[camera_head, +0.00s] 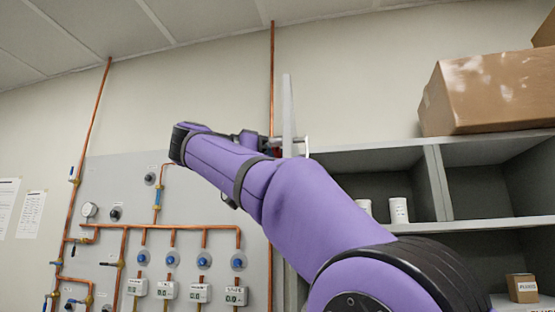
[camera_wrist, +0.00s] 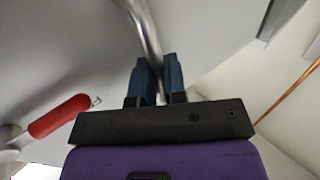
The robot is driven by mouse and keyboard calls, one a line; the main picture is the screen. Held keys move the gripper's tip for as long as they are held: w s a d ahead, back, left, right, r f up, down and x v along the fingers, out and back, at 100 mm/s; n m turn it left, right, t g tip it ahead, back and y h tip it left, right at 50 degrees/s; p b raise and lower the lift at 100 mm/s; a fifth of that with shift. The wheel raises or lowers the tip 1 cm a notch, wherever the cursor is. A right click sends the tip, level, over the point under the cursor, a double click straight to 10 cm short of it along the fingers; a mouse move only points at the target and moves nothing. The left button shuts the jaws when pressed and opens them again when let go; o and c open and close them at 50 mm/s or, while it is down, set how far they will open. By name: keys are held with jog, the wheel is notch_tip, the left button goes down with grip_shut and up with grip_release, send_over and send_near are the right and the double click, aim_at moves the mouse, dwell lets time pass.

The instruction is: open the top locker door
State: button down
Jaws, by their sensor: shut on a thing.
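The top locker door (camera_head: 288,108) shows in the head view as a thin pale panel, nearly edge-on, standing out from the left end of the grey locker unit (camera_head: 433,185). A metal handle (camera_head: 304,141) shows beside it. My gripper (camera_head: 274,144) is at the door by the handle, partly hidden behind my purple arm. In the wrist view, the dark blue fingers of my gripper (camera_wrist: 159,62) are shut on the curved metal handle (camera_wrist: 148,35). The grey door face (camera_wrist: 80,45) fills much of that view. The door's hinge side cannot be made out.
The locker's upper compartments are exposed, with white containers (camera_head: 398,210) inside. A cardboard box (camera_head: 490,90) stands on top, and a small box (camera_head: 522,288) sits lower right. Copper pipes (camera_head: 172,229) and gauges cover the left wall.

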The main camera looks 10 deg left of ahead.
jog(key=c, duration=1.2)
grip_release()
jog(key=shift+w+d, duration=0.1)
